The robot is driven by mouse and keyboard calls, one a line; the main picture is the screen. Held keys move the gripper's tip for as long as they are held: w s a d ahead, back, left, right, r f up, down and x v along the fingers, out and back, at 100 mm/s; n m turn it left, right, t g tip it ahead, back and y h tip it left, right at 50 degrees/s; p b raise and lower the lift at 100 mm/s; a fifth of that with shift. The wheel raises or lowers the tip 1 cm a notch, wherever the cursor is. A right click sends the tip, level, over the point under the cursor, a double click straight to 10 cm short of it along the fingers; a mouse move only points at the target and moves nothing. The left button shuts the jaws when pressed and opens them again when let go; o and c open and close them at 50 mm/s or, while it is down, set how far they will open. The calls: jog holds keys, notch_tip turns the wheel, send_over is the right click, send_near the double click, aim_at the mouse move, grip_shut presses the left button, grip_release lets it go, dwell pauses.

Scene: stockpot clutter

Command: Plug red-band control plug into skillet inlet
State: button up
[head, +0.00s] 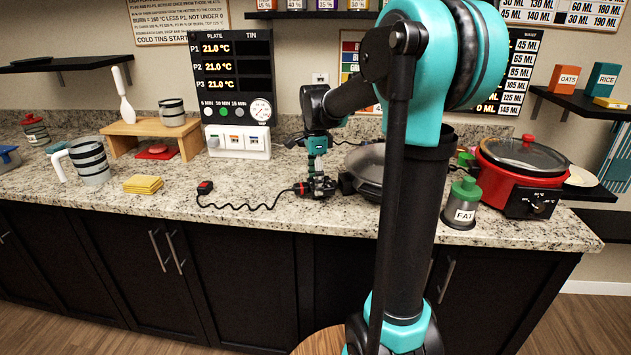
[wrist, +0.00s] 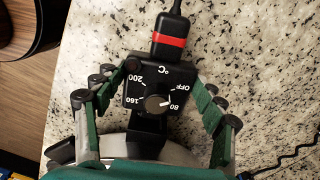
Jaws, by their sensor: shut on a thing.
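The control plug is a black box with a temperature dial (wrist: 155,88) and a red band (wrist: 170,40) at its cord end. In the head view the red-band end (head: 302,188) points left, with its cord trailing left over the counter. My gripper (wrist: 160,95) is shut on the plug, one green finger on each side; the gripper also shows in the head view (head: 317,184), low over the counter. The lidded skillet (head: 368,165) stands just right of it, with a black part (head: 347,183) facing the gripper. The plug's nose points toward the skillet's silver edge (wrist: 115,147). My palm hides the inlet, so I cannot tell whether they meet.
The cord runs to a red-topped block (head: 205,187) on the counter. A FAT jar (head: 463,205) and a red cooker (head: 522,170) stand right, partly beyond my arm. Yellow cloths (head: 143,184) and a striped jug (head: 90,160) are left. Counter between cloths and gripper is mostly clear.

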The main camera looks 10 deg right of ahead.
jog(key=shift+d, duration=1.25)
dwell(0.3)
jog(key=o, duration=1.4)
